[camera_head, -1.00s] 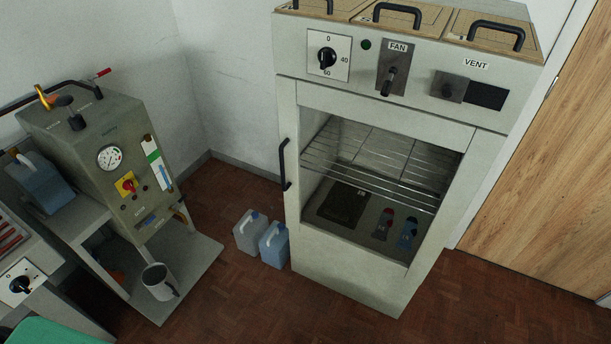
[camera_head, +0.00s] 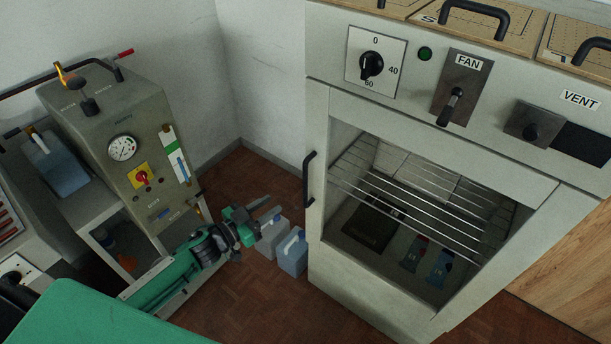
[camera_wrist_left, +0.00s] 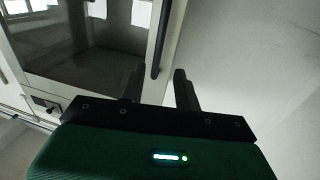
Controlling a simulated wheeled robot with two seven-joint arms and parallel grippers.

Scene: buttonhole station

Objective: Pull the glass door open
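The glass door (camera_head: 317,125) of the pale cabinet looks shut; a wire rack and bottles show through its clear pane. Its black upright handle (camera_head: 308,177) is on the door's left side. My left gripper (camera_head: 268,209) is left of the handle and a little lower in the head view, apart from it. In the left wrist view the fingers of my left gripper (camera_wrist_left: 160,76) are spread and empty, and the handle (camera_wrist_left: 160,45) appears ahead, its lower end seen between them. My right gripper is not in view.
Two jugs (camera_head: 292,255) stand on the floor beside the cabinet, partly behind my left gripper. A grey machine with a gauge (camera_head: 122,147) stands at left. Above the door are a dial (camera_head: 371,65), a fan lever (camera_head: 450,107) and a vent slide (camera_head: 533,125). Red-brown floor lies in front.

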